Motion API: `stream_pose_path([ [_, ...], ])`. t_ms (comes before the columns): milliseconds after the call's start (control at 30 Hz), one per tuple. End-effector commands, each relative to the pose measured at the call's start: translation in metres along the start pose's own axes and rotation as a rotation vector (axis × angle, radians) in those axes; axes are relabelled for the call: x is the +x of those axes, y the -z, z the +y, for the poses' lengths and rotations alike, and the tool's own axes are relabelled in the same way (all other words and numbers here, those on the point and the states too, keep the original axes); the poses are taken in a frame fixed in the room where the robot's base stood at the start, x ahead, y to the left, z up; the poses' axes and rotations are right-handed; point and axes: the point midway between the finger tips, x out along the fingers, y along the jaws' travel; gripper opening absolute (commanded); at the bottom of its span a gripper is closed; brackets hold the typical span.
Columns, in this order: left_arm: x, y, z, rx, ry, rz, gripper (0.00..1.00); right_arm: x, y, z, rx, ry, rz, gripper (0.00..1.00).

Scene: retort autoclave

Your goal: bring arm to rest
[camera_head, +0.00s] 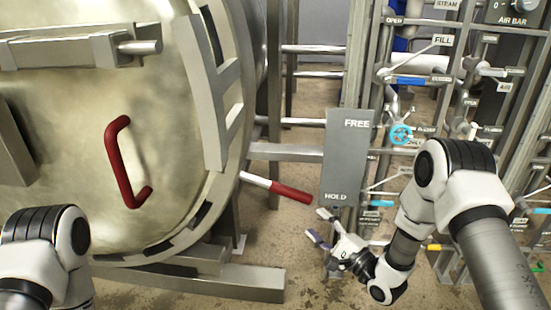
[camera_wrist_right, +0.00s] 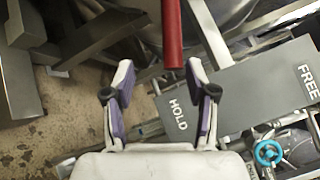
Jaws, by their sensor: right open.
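My right gripper (camera_head: 320,228) is open and empty in the head view, just below the lower end of the grey FREE/HOLD plate (camera_head: 347,150). In the right wrist view its two fingers (camera_wrist_right: 160,95) are spread apart. A lever with a red grip (camera_head: 290,192) sticks out from the vessel's rim, angled slightly down to the right, above and left of the gripper. In the wrist view the red grip (camera_wrist_right: 172,35) ends between and beyond the fingertips, apart from both. My left arm shows at the lower left, but its gripper is out of view.
The large round vessel door (camera_head: 80,180) with a red handle (camera_head: 121,165) fills the left. Pipes, labelled valves and a blue handwheel (camera_head: 401,134) crowd the right. A metal floor beam (camera_head: 200,282) runs below the vessel. Open floor lies between beam and pipework.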

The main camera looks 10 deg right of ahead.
Motion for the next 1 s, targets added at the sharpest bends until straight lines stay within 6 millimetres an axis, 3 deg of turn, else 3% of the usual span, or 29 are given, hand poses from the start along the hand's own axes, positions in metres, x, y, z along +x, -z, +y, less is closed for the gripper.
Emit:
stream_pose_path([
  [67,0.0,0.0,0.0,0.0,0.0,0.0,0.0,-0.005,-0.005,0.024,0.016,-0.043,-0.003,0.57],
  [167,0.0,0.0,0.0,0.0,0.0,0.0,0.0,-0.033,-0.012,0.077,0.065,-0.178,0.075,0.57],
  [267,0.0,0.0,0.0,0.0,0.0,0.0,0.0,-0.086,-0.01,0.146,-0.079,-0.45,0.212,0.57],
  [300,0.0,0.0,0.0,0.0,0.0,0.0,0.0,-0.113,-0.009,0.171,-0.173,-0.585,0.246,0.57],
  [400,0.0,0.0,0.0,0.0,0.0,0.0,0.0,-0.188,-0.013,0.217,-0.422,-0.94,0.244,0.57],
  [467,0.0,0.0,0.0,0.0,0.0,0.0,0.0,-0.233,-0.019,0.233,-0.557,-1.144,0.182,0.57],
  [500,0.0,0.0,0.0,0.0,0.0,0.0,0.0,-0.258,-0.023,0.238,-0.632,-1.26,0.126,0.57],
  [600,0.0,0.0,0.0,0.0,0.0,0.0,0.0,-0.308,-0.033,0.243,-0.776,-1.482,-0.043,0.57],
  [700,0.0,0.0,0.0,0.0,0.0,0.0,0.0,-0.343,-0.043,0.243,-0.877,-1.632,-0.235,0.57],
  [867,0.0,0.0,0.0,0.0,0.0,0.0,0.0,-0.365,-0.05,0.244,-1.057,-1.705,-0.578,0.57],
  [900,-0.03,-0.001,0.0,0.0,0.0,-0.002,0.0,-0.361,-0.062,0.216,-1.052,-1.704,-0.567,0.57],
  [1000,-0.063,0.001,0.001,0.0,0.0,0.001,0.0,-0.357,-0.074,0.187,-1.051,-1.703,-0.563,0.57],
])
